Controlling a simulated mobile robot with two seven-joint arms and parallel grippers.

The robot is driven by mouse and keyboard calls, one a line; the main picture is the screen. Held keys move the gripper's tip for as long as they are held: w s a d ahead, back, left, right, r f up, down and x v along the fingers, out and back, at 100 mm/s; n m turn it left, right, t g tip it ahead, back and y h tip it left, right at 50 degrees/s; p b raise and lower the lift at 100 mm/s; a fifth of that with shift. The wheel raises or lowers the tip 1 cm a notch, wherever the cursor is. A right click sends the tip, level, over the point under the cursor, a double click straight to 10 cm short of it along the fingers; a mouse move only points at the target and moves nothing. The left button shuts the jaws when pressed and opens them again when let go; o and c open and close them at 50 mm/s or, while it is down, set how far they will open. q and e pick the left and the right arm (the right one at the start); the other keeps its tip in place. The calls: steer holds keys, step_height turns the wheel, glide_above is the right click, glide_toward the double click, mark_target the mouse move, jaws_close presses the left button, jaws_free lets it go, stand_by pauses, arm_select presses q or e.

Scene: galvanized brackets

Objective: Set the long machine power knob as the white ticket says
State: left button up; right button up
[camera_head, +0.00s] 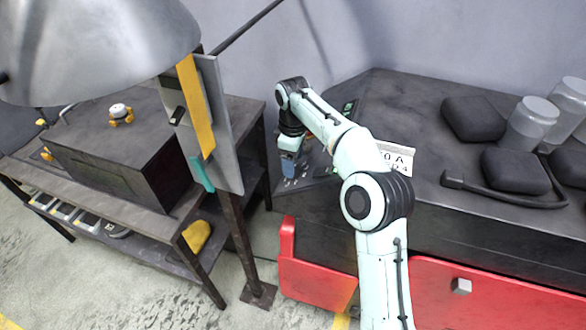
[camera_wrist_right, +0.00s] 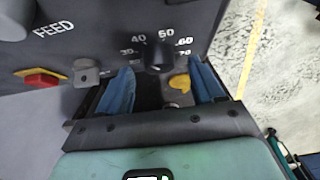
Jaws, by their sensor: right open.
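A black knob (camera_wrist_right: 160,54) stands on the machine's dark panel, with a printed scale around it that seems to read 30, 40, 50, 60, 70. The knob sits just below the 50 mark; its exact pointing is hard to tell. My right gripper (camera_wrist_right: 161,88) is open, its blue fingers apart on either side below the knob, with no clear contact. In the head view my right gripper (camera_head: 289,166) is at the panel's printed marks. The white ticket (camera_head: 398,156) lies on the machine top, partly hidden by my right arm; "0 A" is readable. My left gripper is out of view.
A yellow button (camera_wrist_right: 180,82) sits right beside the knob between the fingers. A grey switch (camera_wrist_right: 87,72) and a red-and-yellow control (camera_wrist_right: 42,78) are left, near "FEED". A grey post with a yellow strip (camera_head: 197,107) stands left of the arm. Dark pads (camera_head: 473,118) lie at right.

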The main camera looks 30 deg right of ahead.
steer(key=shift+w+f, duration=0.1)
steer(key=shift+f, duration=1.05)
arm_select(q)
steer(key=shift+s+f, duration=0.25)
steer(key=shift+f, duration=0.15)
arm_select(e)
steer(key=c, duration=1)
arm_select(q)
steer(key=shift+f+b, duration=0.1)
steer(key=shift+b, duration=0.2)
